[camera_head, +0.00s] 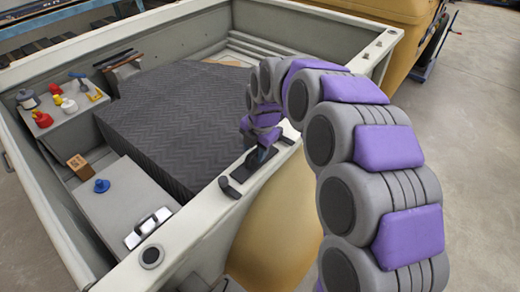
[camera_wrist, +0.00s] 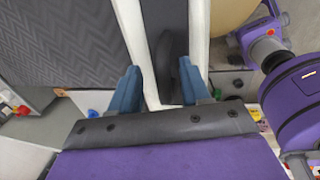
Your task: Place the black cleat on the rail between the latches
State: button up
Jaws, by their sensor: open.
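A pale rail (camera_head: 197,208) runs along the near side of the grey open shell. My gripper (camera_head: 260,157) is low over this rail, with its blue fingers pointing down. In the wrist view the fingers (camera_wrist: 160,90) are spread apart, one on each side of the rail's dark strip. A dark plate (camera_head: 247,172) shows below the gripper. Small dark latch-like pieces sit on the rail on either side of it, one nearer (camera_head: 230,187) and one farther (camera_head: 286,140).
A grey quilted cover (camera_head: 170,120) fills the middle of the shell. A ledge (camera_head: 75,115) at left holds several small bottles and tools. A wooden block (camera_head: 78,165), a blue knob (camera_head: 102,186) and a silver handle (camera_head: 148,228) are nearer. A tan rounded body (camera_head: 275,235) lies outside the rail.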

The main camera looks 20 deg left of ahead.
aim_at(254, 151)
jog(key=r, duration=0.1)
jog(key=a+r, duration=0.1)
jog(key=r, duration=0.2)
jog(key=shift+s+a+r+p, duration=0.15)
jog(key=shift+a+r+p, duration=0.15)
jog(key=shift+a, duration=0.05)
jog(key=shift+d+r, duration=0.8)
jog(key=shift+r, duration=2.35)
jog(key=s+d+m, duration=0.6)
jog(key=d, duration=0.3)
jog(key=s+d+m, duration=0.6)
jog(key=d, duration=0.4)
jog(key=s+d+f+m+g+h, duration=0.1)
jog(key=s+d+f+m, duration=0.2)
jog(key=s+d+m, duration=0.3)
jog(key=s+d+f+m+g+h, duration=0.1)
jog(key=s+d+f+m, duration=0.2)
jog(key=s+m, duration=1)
jog(key=s+d, duration=0.2)
jog(key=d, duration=0.1)
jog(key=shift+d+f+g+p, duration=0.15)
jog(key=shift+d+g+p, duration=0.05)
jog(key=shift+g+p, duration=0.1)
